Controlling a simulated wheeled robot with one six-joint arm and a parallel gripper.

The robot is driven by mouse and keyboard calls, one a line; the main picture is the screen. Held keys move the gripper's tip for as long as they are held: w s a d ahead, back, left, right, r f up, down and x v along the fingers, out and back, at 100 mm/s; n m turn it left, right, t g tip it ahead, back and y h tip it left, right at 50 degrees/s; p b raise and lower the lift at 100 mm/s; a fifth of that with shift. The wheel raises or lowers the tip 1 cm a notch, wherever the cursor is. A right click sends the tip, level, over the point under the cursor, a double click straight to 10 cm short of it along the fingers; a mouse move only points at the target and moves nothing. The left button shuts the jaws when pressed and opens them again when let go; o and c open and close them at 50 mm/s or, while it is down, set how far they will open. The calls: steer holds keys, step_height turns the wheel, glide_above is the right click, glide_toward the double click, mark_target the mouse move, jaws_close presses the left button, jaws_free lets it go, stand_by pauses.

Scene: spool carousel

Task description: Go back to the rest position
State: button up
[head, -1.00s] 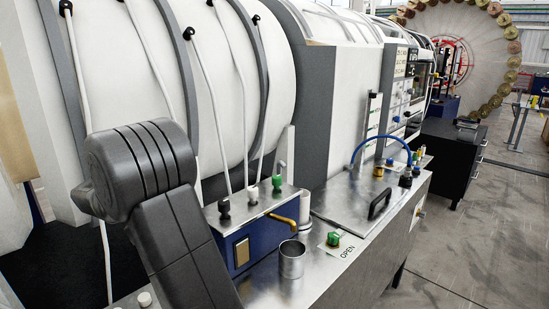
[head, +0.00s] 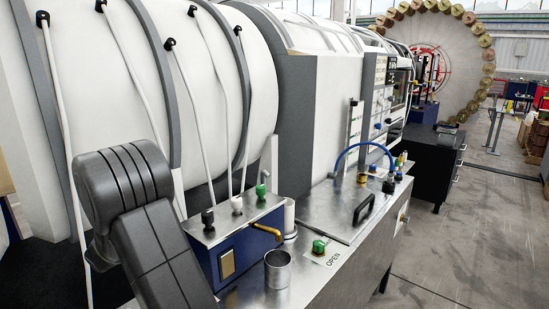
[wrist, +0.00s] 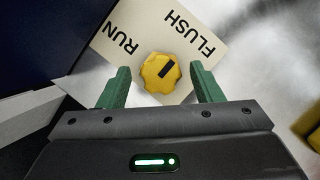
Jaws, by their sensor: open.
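In the wrist view a yellow knob (wrist: 160,73) with a black pointer mark sits on a pale plate (wrist: 150,38) lettered RUN and FLUSH. The mark slants to the upper right, on the FLUSH side. My gripper (wrist: 160,76) is open, with one green finger on each side of the knob in the picture. Gaps show between the fingers and the knob, and nothing is held. I cannot tell the height of the fingers over the plate. In the head view my dark arm link stands at the lower left, and the gripper itself is not visible there.
A metal bench (head: 335,200) carries a metal cup (head: 277,268), a green knob (head: 319,246) by an OPEN label, a blue hose (head: 362,147) and a black handle (head: 363,208). A blue valve box (head: 240,245) stands near my arm. Grey floor (head: 440,235) is open at right.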

steer(key=v, duration=1.4)
steer(key=shift+n, duration=0.3)
steer(key=x, duration=1.4)
steer(key=shift+f+b, duration=0.2)
steer(key=shift+b, duration=0.1)
steer(key=n+b, duration=0.1)
steer(key=n, duration=0.1)
steer(key=n+t+b, duration=0.1)
steer(key=n, duration=0.1)
steer(key=shift+s+t+y+b, duration=0.1)
steer(key=shift+t+y+b, duration=0.2)
steer(key=shift+b, duration=0.1)
steer(key=n+b, duration=0.1)
steer(key=n, duration=0.1)
steer(key=n+t+y+b, duration=0.1)
steer(key=n+b, duration=0.1)
steer(key=shift+s+d+n+t+b, duration=0.1)
steer(key=shift+n+t+b, duration=0.2)
steer(key=shift+n, duration=0.1)
steer(key=n+b, duration=0.1)
steer(key=n, duration=0.1)
steer(key=n+y+b, duration=0.1)
steer(key=n+b, duration=0.1)
steer(key=shift+d+n+t+y+b, duration=0.15)
steer(key=shift+n+t+y+b, duration=0.15)
steer(key=shift+t, duration=0.1)
steer(key=shift+r+n+y+b, duration=0.2)
steer(key=shift+n+y+b, duration=0.5)
steer(key=shift+n+b, duration=0.9)
